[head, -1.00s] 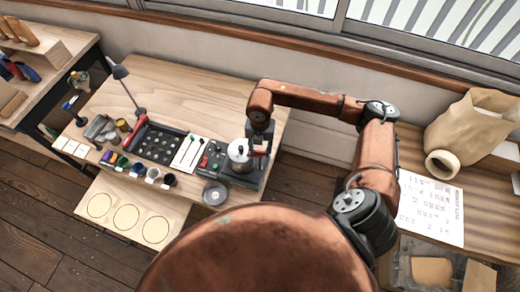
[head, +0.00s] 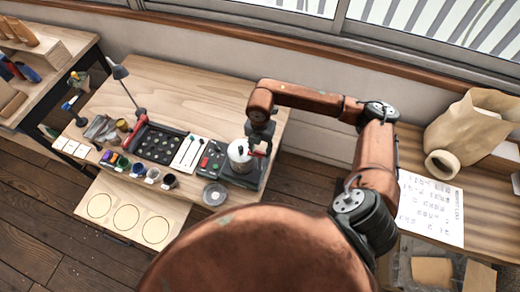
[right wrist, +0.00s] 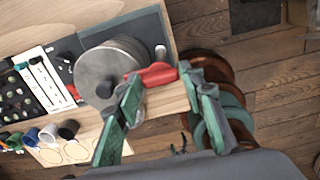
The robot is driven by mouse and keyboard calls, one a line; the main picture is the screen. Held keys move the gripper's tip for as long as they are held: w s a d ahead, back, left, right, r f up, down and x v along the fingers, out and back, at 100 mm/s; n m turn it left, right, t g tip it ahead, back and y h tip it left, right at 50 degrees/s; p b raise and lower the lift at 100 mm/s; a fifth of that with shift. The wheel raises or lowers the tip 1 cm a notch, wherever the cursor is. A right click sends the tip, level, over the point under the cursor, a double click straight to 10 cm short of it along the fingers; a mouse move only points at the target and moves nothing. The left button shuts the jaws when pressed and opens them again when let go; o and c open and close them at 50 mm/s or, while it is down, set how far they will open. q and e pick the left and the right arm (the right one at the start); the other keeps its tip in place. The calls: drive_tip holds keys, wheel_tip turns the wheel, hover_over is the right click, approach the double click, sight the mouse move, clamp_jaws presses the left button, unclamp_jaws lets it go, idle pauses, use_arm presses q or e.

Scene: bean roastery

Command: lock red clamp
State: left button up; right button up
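The red clamp (right wrist: 157,74) is a red lever beside a round silver lidded vessel (right wrist: 98,68) in the right wrist view. In the head view the vessel (head: 239,152) stands on a dark base (head: 240,178) near the bench's right end. My right gripper (right wrist: 161,74) is open, with its green-edged fingers apart and the lever crossing between the fingertips. I cannot tell whether either finger touches it. In the head view my right gripper (head: 262,140) is just above and right of the vessel. My left gripper is not in view.
The wooden bench (head: 190,95) has bare room at the back. A black tray (head: 160,144), a white panel (head: 189,153), several small cups and a round grey dish (head: 214,194) stand left of the vessel. A paper bag (head: 470,130) is on the right table.

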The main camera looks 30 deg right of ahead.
sight(260, 152)
drive_tip(key=o, duration=0.3)
drive_tip(key=shift+r, duration=0.1)
wheel_tip(260, 152, up, 12)
drive_tip(key=shift+f, duration=0.1)
idle(0.4)
idle(0.4)
